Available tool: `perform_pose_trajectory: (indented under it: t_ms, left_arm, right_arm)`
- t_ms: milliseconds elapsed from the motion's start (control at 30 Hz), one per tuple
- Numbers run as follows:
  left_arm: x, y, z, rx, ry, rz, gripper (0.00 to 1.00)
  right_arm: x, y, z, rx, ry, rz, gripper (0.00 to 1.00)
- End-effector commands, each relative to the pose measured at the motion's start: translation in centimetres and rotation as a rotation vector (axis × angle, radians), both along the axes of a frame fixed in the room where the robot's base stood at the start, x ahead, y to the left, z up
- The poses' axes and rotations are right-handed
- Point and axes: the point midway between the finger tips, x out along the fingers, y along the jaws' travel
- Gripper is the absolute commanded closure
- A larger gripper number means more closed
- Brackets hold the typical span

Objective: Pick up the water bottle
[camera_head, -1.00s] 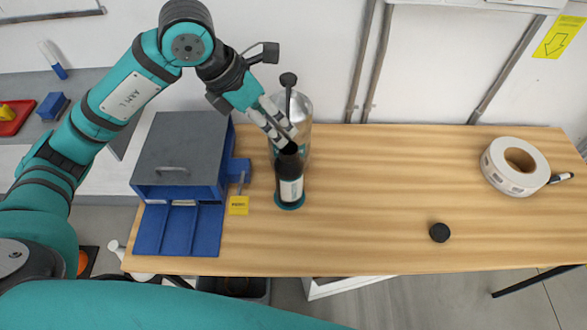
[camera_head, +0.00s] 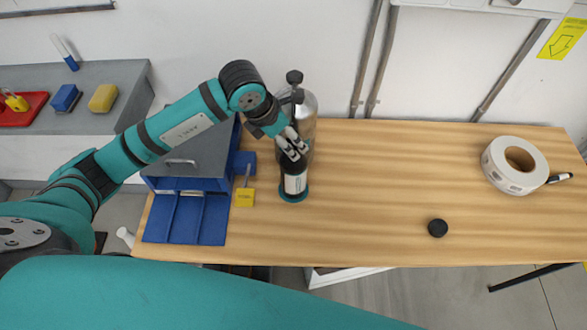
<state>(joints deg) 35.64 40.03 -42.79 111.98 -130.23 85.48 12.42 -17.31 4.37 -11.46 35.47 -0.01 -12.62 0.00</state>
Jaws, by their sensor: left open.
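A dark bottle with a white label (camera_head: 295,184) and a teal base stands upright on the wooden table, left of its middle. I take it as the water bottle. My left gripper (camera_head: 292,148) is open, its pale fingertips over or beside the bottle's dark upper part. The fingers hide part of the top, and I cannot tell whether they straddle or touch it. My right gripper is not in view.
A silver cylinder (camera_head: 308,106) stands close behind the bottle. A blue-grey box (camera_head: 200,155) and a yellow tag (camera_head: 245,198) are to its left. A black round piece (camera_head: 438,228) and a white tape roll (camera_head: 515,165) lie right. The table's centre is clear.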

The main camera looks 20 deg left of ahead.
Motion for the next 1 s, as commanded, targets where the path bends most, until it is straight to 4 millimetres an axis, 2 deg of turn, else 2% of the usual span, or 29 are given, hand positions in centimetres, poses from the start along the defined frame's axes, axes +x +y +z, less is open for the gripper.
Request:
perform_pose_trajectory:
  t_ms: [133,300,567,667,1000]
  left_arm:
    - [0.5,-0.8,-1.7,-0.001,0.007,0.001,0.28]
    - [1.2,-1.3,-3.8,-0.002,0.004,0.001,0.28]
    - [1.3,-1.3,-4.2,0.0,0.001,0.0,0.28]
    - [1.3,-1.3,-4.2,0.0,0.001,0.0,0.38]
    - [1.3,-1.3,-4.1,0.0,0.001,0.0,0.83]
  right_arm:
    - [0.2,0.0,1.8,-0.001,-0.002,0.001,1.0]
    - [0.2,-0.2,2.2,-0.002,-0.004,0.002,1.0]
    - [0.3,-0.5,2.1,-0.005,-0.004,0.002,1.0]
    - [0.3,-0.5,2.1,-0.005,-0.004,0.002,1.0]
    - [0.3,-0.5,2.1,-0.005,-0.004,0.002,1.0]
